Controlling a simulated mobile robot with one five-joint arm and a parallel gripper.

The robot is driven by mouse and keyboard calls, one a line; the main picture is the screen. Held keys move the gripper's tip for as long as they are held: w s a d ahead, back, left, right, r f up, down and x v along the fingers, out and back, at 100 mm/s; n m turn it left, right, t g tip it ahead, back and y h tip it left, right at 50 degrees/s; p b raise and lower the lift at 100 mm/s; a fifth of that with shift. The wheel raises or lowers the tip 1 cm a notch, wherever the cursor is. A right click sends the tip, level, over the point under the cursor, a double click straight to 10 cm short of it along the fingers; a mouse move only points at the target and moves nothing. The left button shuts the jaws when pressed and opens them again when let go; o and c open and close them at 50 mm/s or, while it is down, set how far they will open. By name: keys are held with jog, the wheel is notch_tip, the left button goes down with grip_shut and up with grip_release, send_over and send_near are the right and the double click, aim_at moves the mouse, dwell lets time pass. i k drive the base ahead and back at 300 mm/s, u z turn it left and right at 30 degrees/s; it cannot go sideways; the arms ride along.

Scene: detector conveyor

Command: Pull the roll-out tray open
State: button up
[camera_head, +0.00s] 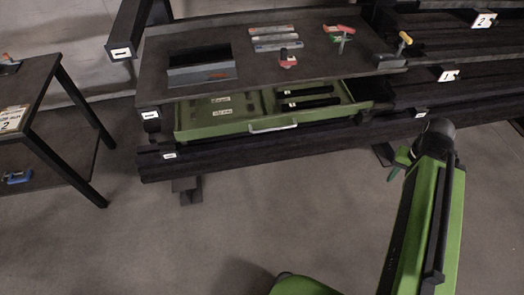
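The green roll-out tray (237,132) sits under the dark worktop (210,31) and sticks out part of the way toward me. It has a pale bar handle (272,127) on its front face. Labelled panels lie in its left part and two black bars (308,97) in its right part. My green arm stands at the right, in front of the bench. The end of my arm shows near its black top joint, right of the tray and apart from the handle. My gripper fingers (393,173) are small and partly hidden there, and I cannot tell whether they are open.
On the worktop are a dark open box (201,75), several flat bars (273,38), and red-handled tools (287,59). A dark side table (40,80) stands at the left. Black beams (455,90) fill the upper right. The floor (200,240) before the tray is clear.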

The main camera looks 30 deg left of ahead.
aim_at(195, 119)
jog(key=z, duration=0.35)
jog(key=k, duration=0.3)
jog(key=u, duration=2.15)
jog(key=i, duration=1)
jog(key=u, duration=0.25)
